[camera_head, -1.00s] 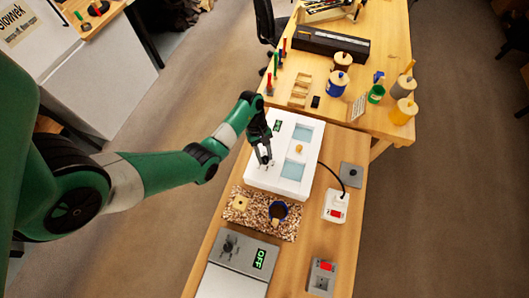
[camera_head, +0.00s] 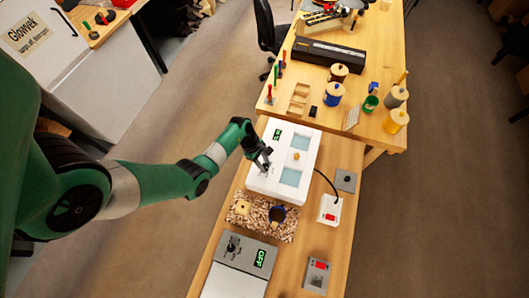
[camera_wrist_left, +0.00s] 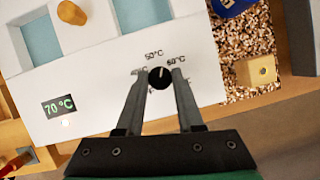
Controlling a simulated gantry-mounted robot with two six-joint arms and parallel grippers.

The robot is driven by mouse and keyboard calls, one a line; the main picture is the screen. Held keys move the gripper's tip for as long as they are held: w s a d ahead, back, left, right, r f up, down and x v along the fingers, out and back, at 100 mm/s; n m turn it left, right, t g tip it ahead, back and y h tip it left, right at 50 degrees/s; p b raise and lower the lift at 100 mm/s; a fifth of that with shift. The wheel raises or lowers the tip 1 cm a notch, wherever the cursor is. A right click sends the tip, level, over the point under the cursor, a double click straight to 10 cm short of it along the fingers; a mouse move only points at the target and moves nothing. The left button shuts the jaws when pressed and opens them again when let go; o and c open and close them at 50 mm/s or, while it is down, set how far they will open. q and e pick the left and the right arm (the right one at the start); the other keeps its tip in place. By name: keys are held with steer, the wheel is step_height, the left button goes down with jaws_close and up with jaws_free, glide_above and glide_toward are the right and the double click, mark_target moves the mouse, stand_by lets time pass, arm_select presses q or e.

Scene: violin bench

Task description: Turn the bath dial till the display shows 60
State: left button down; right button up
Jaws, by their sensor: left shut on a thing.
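The white water bath (camera_head: 258,187) stands on the wooden bench; it also shows in the left wrist view (camera_wrist_left: 100,98). Its green display (camera_wrist_left: 59,106) reads 70 °C in the left wrist view, with a small lit lamp beside it. The black bath dial (camera_wrist_left: 159,78) has a pale pointer mark and printed temperature labels around it, with 50 °C and 60 °C legible and others partly hidden by my fingers. My left gripper (camera_head: 264,163) is at the dial, its two fingers shut on either side of it. My right gripper is not in view.
A granular mat (camera_head: 262,229) with a blue pot (camera_head: 277,214) and a pale block (camera_head: 242,207) lies in front of the bath. A grey device with an OFF display (camera_head: 234,281) is nearer. A white switch box (camera_head: 330,209) stands to the right.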

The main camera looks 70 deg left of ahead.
arm_select(q)
steer(key=n+p, duration=0.1)
steer(key=n, duration=0.1)
steer(key=n+y+p, duration=0.1)
steer(key=shift+d+r+t+p, duration=0.15)
steer(key=shift+r+t+p, duration=0.1)
steer(key=shift+t+p, duration=0.15)
steer(key=shift+f+n+y+p, duration=0.15)
steer(key=shift+n+y+p, duration=0.15)
steer(key=shift+n+p, duration=0.45)
steer(key=shift+n, duration=0.35)
steer(key=c, duration=0.5)
jaws_free()
steer(key=shift+s+f, duration=0.1)
steer(key=shift+c, duration=0.2)
steer(key=p+v, duration=0.4)
steer(key=v, duration=0.7)
steer(key=shift+s+r, duration=0.2)
steer(key=shift+r, duration=0.1)
